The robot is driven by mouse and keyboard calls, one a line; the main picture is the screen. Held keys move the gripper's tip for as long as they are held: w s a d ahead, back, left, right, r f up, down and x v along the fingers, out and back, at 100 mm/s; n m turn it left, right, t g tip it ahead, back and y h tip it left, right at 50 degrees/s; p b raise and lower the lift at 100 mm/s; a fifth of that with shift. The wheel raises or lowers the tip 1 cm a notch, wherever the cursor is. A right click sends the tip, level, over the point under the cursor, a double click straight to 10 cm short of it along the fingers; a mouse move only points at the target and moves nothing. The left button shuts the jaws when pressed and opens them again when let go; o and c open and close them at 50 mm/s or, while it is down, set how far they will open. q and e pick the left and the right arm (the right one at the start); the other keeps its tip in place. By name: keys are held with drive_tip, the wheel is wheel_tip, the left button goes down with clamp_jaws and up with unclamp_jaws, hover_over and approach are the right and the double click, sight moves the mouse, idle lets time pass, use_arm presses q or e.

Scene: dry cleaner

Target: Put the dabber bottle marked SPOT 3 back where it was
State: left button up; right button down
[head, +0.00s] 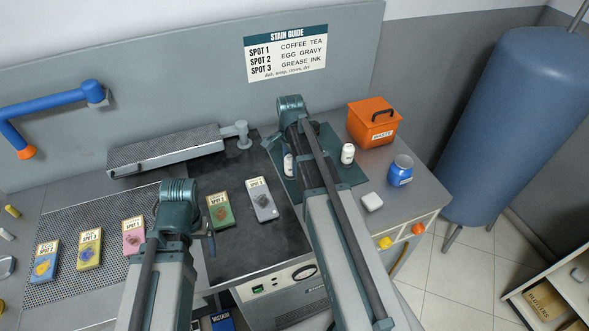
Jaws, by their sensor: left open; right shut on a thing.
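My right arm reaches over the dark green mat (352,174); its gripper (316,128) is mostly hidden behind my own wrist. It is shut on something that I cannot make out. One white bottle (347,155) with a dark mark stands upright on the mat, right of my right arm. Another white bottle (288,164) shows partly at the arm's left side; I cannot tell whether it stands on the mat or is held. No SPOT number is readable on either bottle. My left gripper (209,240) is open, beside the green stained swatch, largely hidden by its wrist.
Blue, yellow and pink stained swatches (90,250) lie on the perforated board at left; a green swatch (220,212) and grey swatch (262,200) lie on the dark board. An orange waste bin (373,122), blue jar (400,171) and white block (371,202) stand at right. A stain guide (286,54) hangs behind.

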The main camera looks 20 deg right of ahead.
drive_tip(key=shift+w+d, duration=0.35)
drive_tip(key=shift+d, duration=0.1)
use_arm(q)
wheel_tip(320, 180, down, 4)
drive_tip(key=b, duration=0.4)
use_arm(e)
drive_tip(key=f, duration=0.4)
drive_tip(key=shift+w+d, duration=0.2)
drive_tip(key=shift+d, duration=0.2)
use_arm(q)
drive_tip(key=shift+r, duration=0.1)
use_arm(e)
drive_tip(key=shift+r, duration=0.15)
drive_tip(key=shift+c, duration=1.5)
unclamp_jaws()
